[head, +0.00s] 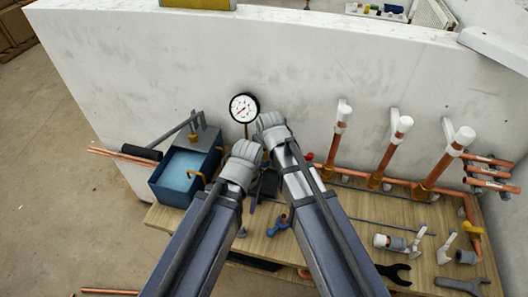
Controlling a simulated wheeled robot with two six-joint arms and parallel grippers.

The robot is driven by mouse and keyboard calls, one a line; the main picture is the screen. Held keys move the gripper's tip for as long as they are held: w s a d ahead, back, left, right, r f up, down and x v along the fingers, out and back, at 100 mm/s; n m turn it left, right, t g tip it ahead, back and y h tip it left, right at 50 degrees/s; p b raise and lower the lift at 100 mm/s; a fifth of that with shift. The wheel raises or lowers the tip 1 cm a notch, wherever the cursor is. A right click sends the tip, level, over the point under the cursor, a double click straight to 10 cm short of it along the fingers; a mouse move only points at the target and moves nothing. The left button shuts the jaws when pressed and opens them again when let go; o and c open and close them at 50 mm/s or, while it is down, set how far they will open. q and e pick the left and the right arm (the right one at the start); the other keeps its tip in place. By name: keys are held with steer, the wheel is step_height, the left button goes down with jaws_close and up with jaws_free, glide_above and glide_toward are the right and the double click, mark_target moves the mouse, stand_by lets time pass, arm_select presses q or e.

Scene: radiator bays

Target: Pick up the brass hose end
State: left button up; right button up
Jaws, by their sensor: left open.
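I cannot clearly single out the brass hose end. A bent brass-coloured piece (197,177) at the front of the blue water tank (171,190) may be it. My left gripper (258,188) is open, right of the tank and over the bench's back part. Its dark fingers are partly hidden between my two arms, and I see nothing held in them. My right arm reaches up beside the left one, its wrist (274,130) just right of the gauge. Its right fingers are hidden behind the wrist and arm.
A pressure gauge (244,108) stands before the white wall (180,60). Copper pipes with white caps (387,150) rise at the right. The wooden bench (350,205) carries a blue valve (277,225), a dark wrench (394,272) and loose fittings. Copper tubes (122,155) stick out left of the tank.

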step_height(320, 180, up, 9)
steer(key=p, duration=0.8)
steer(key=shift+r+p, duration=0.15)
steer(key=shift+p, duration=0.2)
step_height(320, 180, up, 5)
steer(key=p, duration=0.4)
steer(key=shift+p, duration=0.35)
steer(key=shift+f, duration=0.2)
